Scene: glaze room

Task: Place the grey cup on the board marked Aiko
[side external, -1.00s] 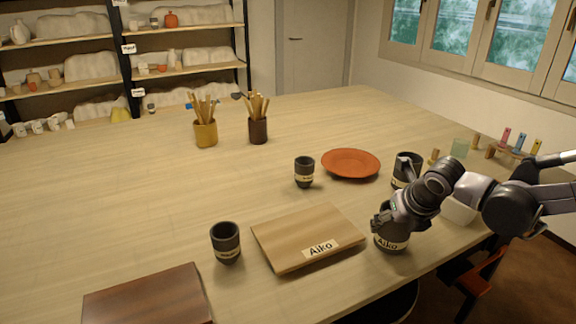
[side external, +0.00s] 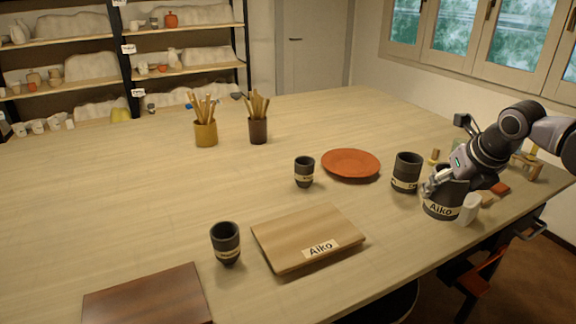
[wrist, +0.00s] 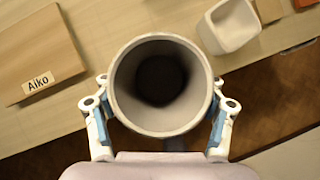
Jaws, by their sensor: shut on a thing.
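The dark grey cup (side external: 441,204) with a pale label reading Aiko is held upright at the right side of the table. My gripper (side external: 441,180) is shut on it; in the wrist view the fingers grip it from both sides, and its round open mouth (wrist: 160,126) faces the camera and looks empty. I cannot tell whether its base touches the table. The light wooden board (side external: 290,236) marked Aiko lies bare at the front middle, left of the cup. Its corner and label also show at the left of the wrist view (wrist: 30,50).
A white vessel (side external: 470,209) stands close beside the held cup. Other dark cups stand behind it (side external: 406,178), at mid table (side external: 304,174) and left of the board (side external: 226,246). An orange plate (side external: 350,162) lies behind. A darker board (side external: 145,299) lies front left.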

